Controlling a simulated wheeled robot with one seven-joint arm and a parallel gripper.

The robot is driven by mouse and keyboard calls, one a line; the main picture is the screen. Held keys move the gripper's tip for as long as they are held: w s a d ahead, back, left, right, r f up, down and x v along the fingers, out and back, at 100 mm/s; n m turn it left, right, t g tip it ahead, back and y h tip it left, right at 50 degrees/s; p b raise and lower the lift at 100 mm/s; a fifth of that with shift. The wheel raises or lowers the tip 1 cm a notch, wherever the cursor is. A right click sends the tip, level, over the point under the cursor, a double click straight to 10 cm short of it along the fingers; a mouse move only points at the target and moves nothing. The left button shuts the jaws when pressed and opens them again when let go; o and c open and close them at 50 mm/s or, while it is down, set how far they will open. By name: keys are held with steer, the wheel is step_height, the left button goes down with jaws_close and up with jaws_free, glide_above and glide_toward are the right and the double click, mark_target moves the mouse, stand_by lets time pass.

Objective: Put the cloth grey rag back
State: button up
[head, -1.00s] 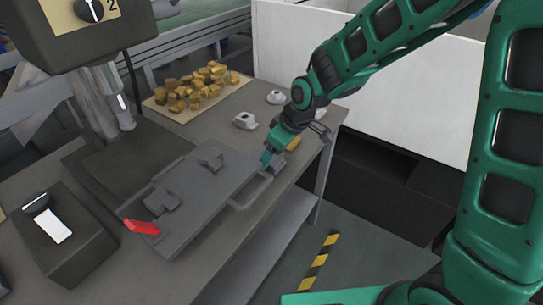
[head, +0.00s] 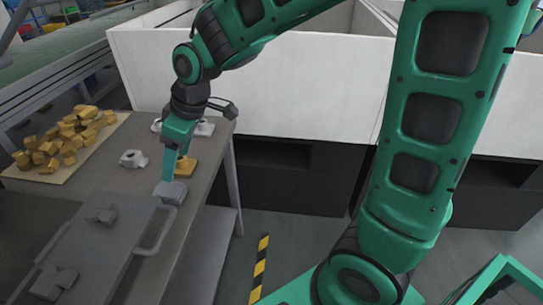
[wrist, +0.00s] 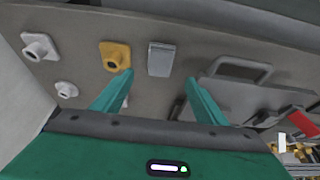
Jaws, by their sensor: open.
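The grey rag (head: 171,191) appears as a small flat grey folded block on the table near its right edge, beside the handle of a grey plate. In the wrist view the rag (wrist: 160,60) lies ahead, between the directions of the two fingers. My gripper (head: 173,168) points down just above the rag in the head view. In the wrist view my gripper (wrist: 159,77) has its green fingers wide apart with nothing between them. I cannot tell the exact height of the fingertips above the rag.
A yellow block (head: 184,168) with a hole (wrist: 115,56) lies close to the rag. A white fitting (head: 133,159) and the grey plate with a handle (head: 112,232) are nearby. Several brass pieces (head: 62,138) lie on a board. A white wall (head: 290,85) stands behind the table.

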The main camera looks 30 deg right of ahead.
steer(key=shift+d, duration=0.1)
steer(key=s+d+m+h, duration=0.1)
steer(key=s+d+m, duration=0.2)
steer(key=d, duration=0.5)
steer(key=s+d+r+m+h, duration=0.1)
steer(key=s+d+m, duration=0.2)
steer(key=d, duration=0.5)
steer(key=s+d+m+h, duration=0.1)
steer(key=s+d+m, duration=0.2)
steer(key=d, duration=0.5)
steer(key=s+d+m+g, duration=0.1)
steer(key=s+d+m, duration=0.3)
steer(key=s, duration=0.4)
steer(key=s+d+m+g, duration=0.1)
steer(key=s+d+m, duration=0.2)
steer(key=s+d, duration=0.2)
steer(key=s, duration=0.3)
steer(key=shift+s+f+m+g, duration=0.15)
steer(key=shift+f+m+g, duration=0.2)
steer(key=shift+m+g, duration=0.05)
